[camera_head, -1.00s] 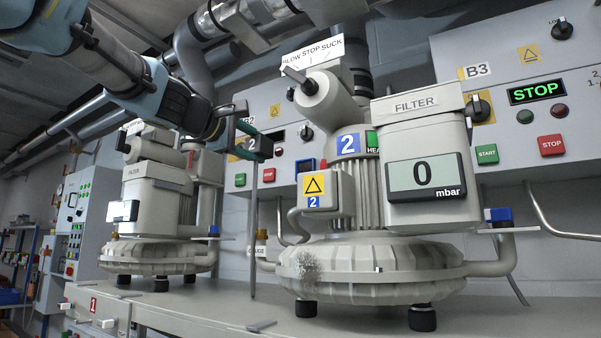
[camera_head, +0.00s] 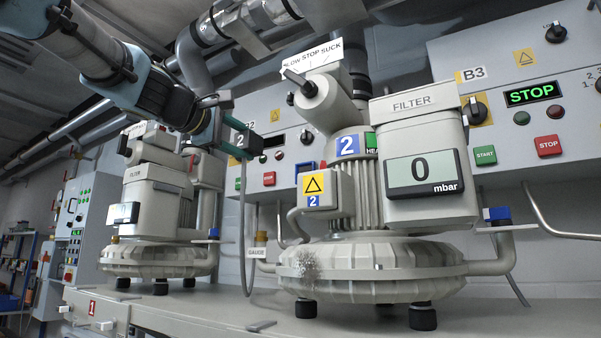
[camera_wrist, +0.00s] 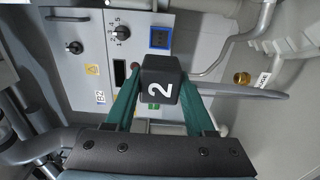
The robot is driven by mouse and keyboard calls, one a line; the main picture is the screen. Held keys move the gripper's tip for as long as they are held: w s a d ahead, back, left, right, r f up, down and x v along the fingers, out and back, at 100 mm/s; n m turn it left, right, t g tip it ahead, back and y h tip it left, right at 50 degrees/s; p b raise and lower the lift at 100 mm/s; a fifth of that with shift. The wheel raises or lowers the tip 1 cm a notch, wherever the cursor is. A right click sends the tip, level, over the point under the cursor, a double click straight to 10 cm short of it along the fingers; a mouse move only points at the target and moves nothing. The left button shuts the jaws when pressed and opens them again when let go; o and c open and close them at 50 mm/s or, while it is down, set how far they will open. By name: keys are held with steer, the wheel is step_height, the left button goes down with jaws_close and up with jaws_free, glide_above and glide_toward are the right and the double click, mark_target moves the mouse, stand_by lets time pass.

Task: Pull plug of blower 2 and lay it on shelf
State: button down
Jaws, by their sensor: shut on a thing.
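My gripper (camera_head: 232,138) is shut on a black plug marked 2 (camera_head: 238,141). The plug also shows between the green fingers in the wrist view (camera_wrist: 160,80). A grey cable (camera_head: 243,230) hangs from the plug past the left side of blower 2 (camera_head: 370,265). The plug is held in the air, clear of the wall panel, above and left of that blower. A blue-framed square, perhaps a socket (camera_wrist: 159,38), is on the panel; it also shows in the head view (camera_head: 307,166). I cannot tell for certain which surface is the shelf.
Another blower (camera_head: 155,255) stands at the left on the same bench (camera_head: 275,318). Small flat plates with blue blocks stick out beside the blowers, one at the right (camera_head: 497,214). A brass fitting (camera_wrist: 241,78) is near the cable. The bench front has some free room.

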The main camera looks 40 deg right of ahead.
steer(key=w+a, duration=0.3)
steer(key=w, duration=0.9)
steer(key=shift+b, duration=0.4)
stand_by(0.4)
step_height(320, 180, down, 28)
steer(key=b, duration=2.9)
steer(key=shift+f, duration=0.2)
stand_by(0.6)
steer(key=shift+f+b, duration=0.25)
steer(key=shift+b, duration=0.15)
stand_by(0.7)
